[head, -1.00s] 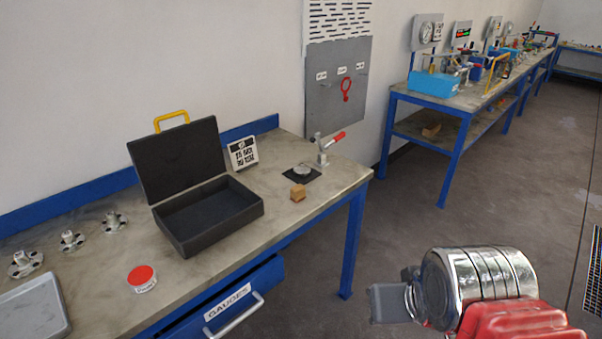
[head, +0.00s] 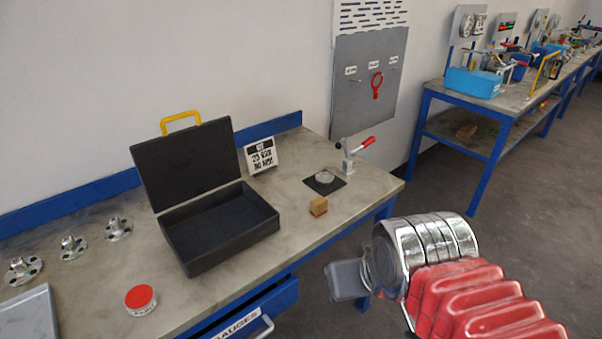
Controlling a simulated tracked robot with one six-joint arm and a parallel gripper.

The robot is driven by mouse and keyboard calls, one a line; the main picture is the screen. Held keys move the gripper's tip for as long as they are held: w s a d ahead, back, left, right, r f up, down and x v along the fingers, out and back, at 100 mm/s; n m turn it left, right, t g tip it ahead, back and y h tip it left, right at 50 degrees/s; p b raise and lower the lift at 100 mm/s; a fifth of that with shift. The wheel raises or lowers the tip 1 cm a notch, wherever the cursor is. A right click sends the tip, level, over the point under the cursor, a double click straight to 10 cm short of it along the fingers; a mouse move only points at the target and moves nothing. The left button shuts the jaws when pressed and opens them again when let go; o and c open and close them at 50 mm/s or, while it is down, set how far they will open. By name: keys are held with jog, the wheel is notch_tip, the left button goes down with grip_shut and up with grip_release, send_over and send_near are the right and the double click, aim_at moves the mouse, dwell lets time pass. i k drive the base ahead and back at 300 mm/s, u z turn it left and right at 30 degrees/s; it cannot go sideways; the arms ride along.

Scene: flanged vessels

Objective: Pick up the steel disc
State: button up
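A small steel disc (head: 324,177) lies on a black square pad (head: 338,184) near the right end of the workbench. A toggle clamp (head: 349,160) with a red handle stands just behind and to the right of the disc. My gripper (head: 346,280) is at the lower middle of the picture, in front of the bench's front edge and well apart from the disc. One grey finger part shows; the rest is hidden behind my shiny wrist, so its opening cannot be told. I see nothing held in it.
An open black case (head: 215,225), a white sign (head: 261,156), a red-topped tin (head: 140,299) and steel flanges (head: 73,247) stand further left. A drawer (head: 250,318) juts out below.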

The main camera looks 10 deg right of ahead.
aim_at(325, 179)
jog(key=u, duration=0.5)
jog(key=i, duration=0.85)
jog(key=u, duration=0.3)
